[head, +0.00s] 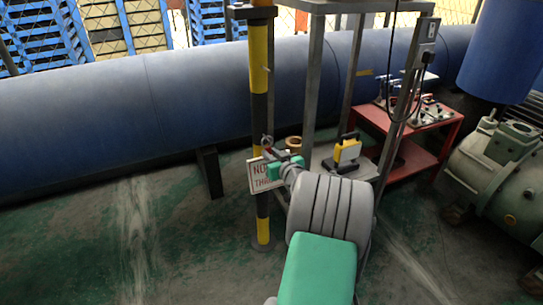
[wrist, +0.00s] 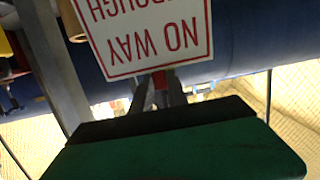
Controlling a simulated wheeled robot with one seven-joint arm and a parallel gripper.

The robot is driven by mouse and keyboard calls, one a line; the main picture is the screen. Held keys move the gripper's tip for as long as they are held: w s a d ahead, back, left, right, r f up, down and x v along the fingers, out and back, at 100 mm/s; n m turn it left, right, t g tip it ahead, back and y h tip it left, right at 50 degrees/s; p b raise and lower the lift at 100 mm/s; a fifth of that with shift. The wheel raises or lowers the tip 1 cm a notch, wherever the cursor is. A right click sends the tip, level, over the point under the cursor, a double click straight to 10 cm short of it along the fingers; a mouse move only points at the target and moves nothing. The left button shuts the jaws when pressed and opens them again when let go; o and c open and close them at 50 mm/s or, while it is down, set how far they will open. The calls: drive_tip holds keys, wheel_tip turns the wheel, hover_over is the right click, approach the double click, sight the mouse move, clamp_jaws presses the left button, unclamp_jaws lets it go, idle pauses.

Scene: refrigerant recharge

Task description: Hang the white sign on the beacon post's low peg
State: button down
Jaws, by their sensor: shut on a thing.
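The white sign (head: 256,181) with red border and lettering hangs in front of the lower part of the yellow-and-black beacon post (head: 258,110) in the head view. In the wrist view the sign (wrist: 150,42) appears upside down, reading "NO WAY THROUGH". My gripper (head: 270,154) is beside the post at the sign's upper edge. In the wrist view my gripper (wrist: 160,92) is shut on a narrow red part at the sign's edge. A small peg (head: 267,69) shows higher on the post. The low peg is not clearly visible, and I cannot tell whether the sign touches it.
A grey metal frame (head: 313,90) stands just right of the post, with a yellow-and-black lamp (head: 347,150) on its low shelf. A red cart (head: 415,165) with tools is farther right. A large blue pipe (head: 130,110) runs behind. The floor at left is clear.

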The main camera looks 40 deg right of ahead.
idle(0.3)
drive_tip(key=c, duration=1.2)
unclamp_jaws()
